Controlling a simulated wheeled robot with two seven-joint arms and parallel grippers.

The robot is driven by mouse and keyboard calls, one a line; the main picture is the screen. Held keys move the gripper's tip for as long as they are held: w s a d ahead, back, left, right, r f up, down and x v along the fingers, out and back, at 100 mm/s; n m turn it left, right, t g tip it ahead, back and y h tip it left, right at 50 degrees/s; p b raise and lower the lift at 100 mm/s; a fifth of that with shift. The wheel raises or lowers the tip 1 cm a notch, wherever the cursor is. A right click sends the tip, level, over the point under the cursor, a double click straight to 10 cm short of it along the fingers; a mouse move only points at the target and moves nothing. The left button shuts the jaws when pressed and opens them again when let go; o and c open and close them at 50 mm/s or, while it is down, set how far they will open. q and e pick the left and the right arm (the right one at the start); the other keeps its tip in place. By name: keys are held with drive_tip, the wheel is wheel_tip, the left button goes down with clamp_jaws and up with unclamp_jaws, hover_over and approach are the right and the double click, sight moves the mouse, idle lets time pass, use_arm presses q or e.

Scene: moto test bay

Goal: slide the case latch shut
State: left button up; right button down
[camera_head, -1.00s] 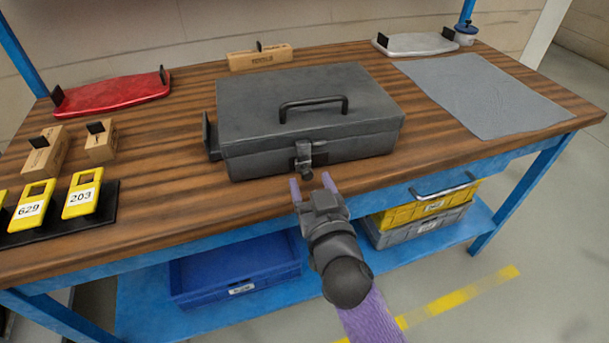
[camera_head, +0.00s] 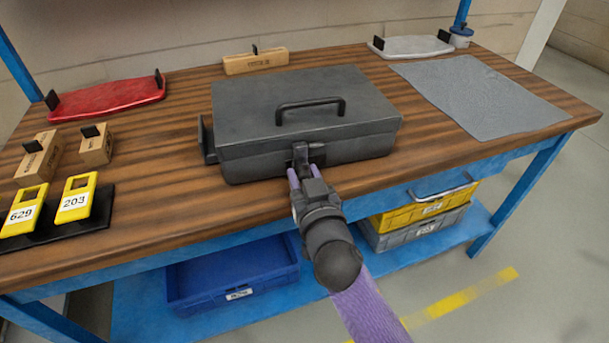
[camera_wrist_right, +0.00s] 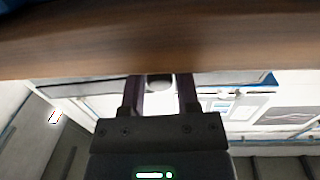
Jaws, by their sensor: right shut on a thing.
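The closed dark grey case (camera_head: 245,105) lies on the wooden bench with its black handle (camera_head: 310,106) on the lid. The case latch (camera_head: 300,152) is a dark piece at the middle of the front face. My right gripper (camera_head: 303,176) reaches up from the front edge, its purple fingers around the lower end of the latch. In the right wrist view my gripper (camera_wrist_right: 160,92) has its fingers on both sides of a dark rounded knob (camera_wrist_right: 159,81). The fingers partly hide the latch, so its exact position is hard to tell. My left gripper is out of view.
A red tray (camera_head: 108,97) is at the back left, a grey mat (camera_head: 480,95) at the right. The bench's front edge (camera_head: 240,218) lies beneath my right gripper.

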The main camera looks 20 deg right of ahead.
sight(317, 160)
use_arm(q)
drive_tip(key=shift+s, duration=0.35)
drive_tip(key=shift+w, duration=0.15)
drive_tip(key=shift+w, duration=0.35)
use_arm(e)
drive_tip(key=shift+d, duration=0.1)
drive_tip(key=shift+s+d+r+p, duration=0.1)
drive_tip(key=shift+d+p, duration=0.5)
drive_tip(key=shift+d, duration=1)
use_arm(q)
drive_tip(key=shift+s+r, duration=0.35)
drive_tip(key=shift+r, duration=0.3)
